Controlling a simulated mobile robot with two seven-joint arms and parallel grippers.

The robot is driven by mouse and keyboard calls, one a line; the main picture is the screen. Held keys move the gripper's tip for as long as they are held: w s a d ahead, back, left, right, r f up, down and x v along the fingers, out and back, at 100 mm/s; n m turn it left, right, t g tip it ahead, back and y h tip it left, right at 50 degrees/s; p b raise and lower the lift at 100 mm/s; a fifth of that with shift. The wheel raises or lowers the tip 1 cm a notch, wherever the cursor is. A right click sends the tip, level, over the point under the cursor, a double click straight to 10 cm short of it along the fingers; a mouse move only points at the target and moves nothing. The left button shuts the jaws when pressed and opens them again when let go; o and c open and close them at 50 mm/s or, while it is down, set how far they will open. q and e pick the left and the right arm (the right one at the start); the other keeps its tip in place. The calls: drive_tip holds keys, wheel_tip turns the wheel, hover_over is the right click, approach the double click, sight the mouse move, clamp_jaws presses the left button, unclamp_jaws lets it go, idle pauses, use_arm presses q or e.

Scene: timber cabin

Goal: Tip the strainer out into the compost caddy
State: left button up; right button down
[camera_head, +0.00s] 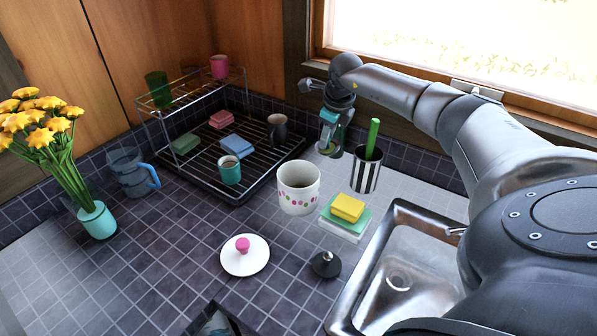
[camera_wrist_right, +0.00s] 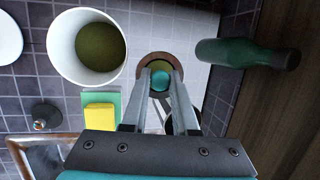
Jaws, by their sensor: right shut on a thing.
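The compost caddy (camera_head: 298,198) is a white, dotted open tub on the counter in the head view. In the right wrist view the caddy (camera_wrist_right: 58,62) has dark olive contents. My right gripper (camera_head: 331,128) is shut on the strainer (camera_head: 328,149), above the counter behind and right of the caddy. In the wrist view, my right gripper's fingers (camera_wrist_right: 159,88) close on the teal handle end, and the strainer's round brownish rim (camera_wrist_right: 159,57) shows beyond it, apart from the caddy. The strainer's contents cannot be made out. My left gripper is not in view.
A striped pot (camera_head: 367,172) with a green handle stands close to the strainer. A yellow sponge (camera_head: 347,208), a sink (camera_head: 405,285), a white lid (camera_head: 245,262) and a dish rack (camera_head: 245,185) surround the caddy.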

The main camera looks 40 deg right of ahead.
sight(319, 149)
drive_tip(key=shift+a+r+h+p, duration=0.15)
drive_tip(key=shift+a+h+p, duration=0.95)
drive_tip(key=shift+a, duration=0.5)
drive_tip(key=shift+a+n+h+p, duration=0.4)
drive_tip(key=shift+a+h, duration=0.9)
drive_tip(key=shift+a, duration=0.25)
drive_tip(key=shift+a+h, duration=0.65)
drive_tip(key=shift+h, duration=0.25)
idle(0.5)
drive_tip(key=shift+a+n+t+h, duration=0.3)
drive_tip(key=shift+h, duration=0.4)
idle(0.5)
drive_tip(key=shift+a+f+n+h+b, duration=0.25)
drive_tip(key=shift+h+b, duration=0.65)
drive_tip(key=shift+b, duration=1.65)
drive_tip(key=shift+a+f+n+h+b, duration=0.1)
drive_tip(key=shift+a+f+h+b, duration=0.55)
drive_tip(key=shift+b, duration=1.9)
